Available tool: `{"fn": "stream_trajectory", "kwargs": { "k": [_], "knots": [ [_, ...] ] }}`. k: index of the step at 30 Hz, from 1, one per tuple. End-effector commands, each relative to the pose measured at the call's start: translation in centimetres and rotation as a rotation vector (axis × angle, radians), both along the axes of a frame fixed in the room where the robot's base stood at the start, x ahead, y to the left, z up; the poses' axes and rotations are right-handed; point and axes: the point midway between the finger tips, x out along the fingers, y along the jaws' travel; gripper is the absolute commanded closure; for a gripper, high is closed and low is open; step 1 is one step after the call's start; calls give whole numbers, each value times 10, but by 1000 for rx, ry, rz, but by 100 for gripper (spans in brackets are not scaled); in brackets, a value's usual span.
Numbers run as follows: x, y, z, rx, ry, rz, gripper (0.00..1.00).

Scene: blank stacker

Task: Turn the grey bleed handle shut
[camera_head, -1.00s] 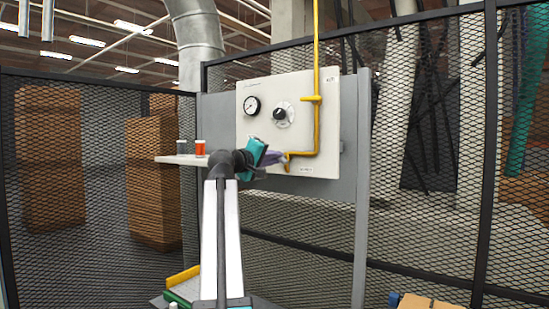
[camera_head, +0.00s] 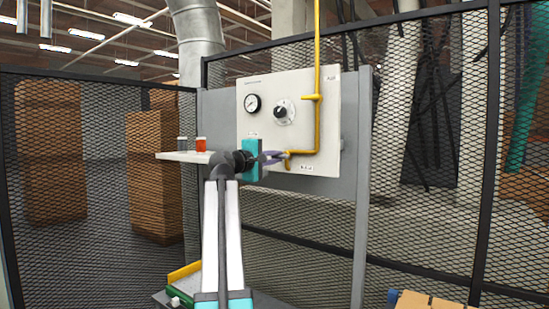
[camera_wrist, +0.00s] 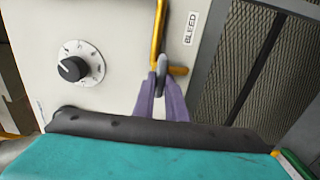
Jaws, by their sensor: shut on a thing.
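The grey bleed handle (camera_wrist: 162,68) shows in the wrist view, in front of the yellow pipe (camera_wrist: 157,35) and just left of the BLEED label (camera_wrist: 190,28). It points roughly up and down in that picture. My gripper (camera_wrist: 162,84) has its two purple fingers shut on the handle, one on each side. In the head view my gripper (camera_head: 279,156) reaches the yellow pipe (camera_head: 317,125) low on the white panel (camera_head: 325,165). The fingers hide most of the handle there.
A black knob (camera_head: 283,111) and a gauge (camera_head: 252,103) sit higher on the panel. A white shelf (camera_head: 180,156) with a grey cup (camera_head: 183,144) and an orange cup (camera_head: 201,145) stands left of my gripper. Mesh fencing (camera_head: 430,220) surrounds the panel.

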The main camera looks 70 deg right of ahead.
Motion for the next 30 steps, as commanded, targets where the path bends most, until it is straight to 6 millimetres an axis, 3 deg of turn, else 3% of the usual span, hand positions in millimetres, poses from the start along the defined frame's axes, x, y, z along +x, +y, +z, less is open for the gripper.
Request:
{"fn": "stream_trajectory", "kwargs": {
  "k": [6, 7, 10, 22, 30],
  "knots": [
    [1, 0, 2, -4, 3, 4, 100],
    [1, 0, 2, -4, 3, 3, 83],
    [1, 0, 2, -4, 2, 2, 70],
    [1, 3, 0, -2, 0, 0, 70],
    [7, 27, -2, -2, 0, 2, 70]
  ]
}}
